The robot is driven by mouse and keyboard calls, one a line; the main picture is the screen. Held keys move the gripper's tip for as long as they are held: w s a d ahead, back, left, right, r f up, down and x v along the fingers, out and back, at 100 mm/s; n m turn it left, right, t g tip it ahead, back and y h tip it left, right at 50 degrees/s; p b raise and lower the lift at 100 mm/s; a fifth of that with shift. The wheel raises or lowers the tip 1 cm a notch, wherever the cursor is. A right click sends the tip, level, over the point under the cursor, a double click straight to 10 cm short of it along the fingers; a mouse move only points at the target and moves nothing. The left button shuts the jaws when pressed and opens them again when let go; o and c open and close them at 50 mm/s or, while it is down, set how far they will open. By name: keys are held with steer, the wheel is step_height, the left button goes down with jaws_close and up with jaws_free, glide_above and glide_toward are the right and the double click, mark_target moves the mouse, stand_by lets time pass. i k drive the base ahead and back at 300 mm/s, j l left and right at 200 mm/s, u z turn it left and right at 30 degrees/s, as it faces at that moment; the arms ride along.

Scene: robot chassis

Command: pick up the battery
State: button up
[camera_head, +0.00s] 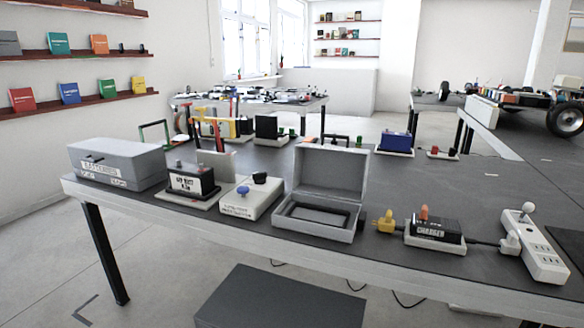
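A black block that looks like the battery (193,181) sits on a light base near the front left of the long table. It has a white label whose small print I cannot read for certain. It stands upright between a closed grey box (118,160) with labels on its front and a white box with a blue knob (251,198). A black unit labelled as a charger (435,231) sits on a light base at the front right. My gripper is not in view, so its state does not show.
An open grey case (313,224) with its lid raised stands in the middle of the table (470,193). A yellow plug (385,222) and a white power strip (532,246) are at the right. Several devices, including a blue block (396,142), stand behind.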

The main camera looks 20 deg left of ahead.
mark_target(192, 179)
steer(key=u, duration=1.45)
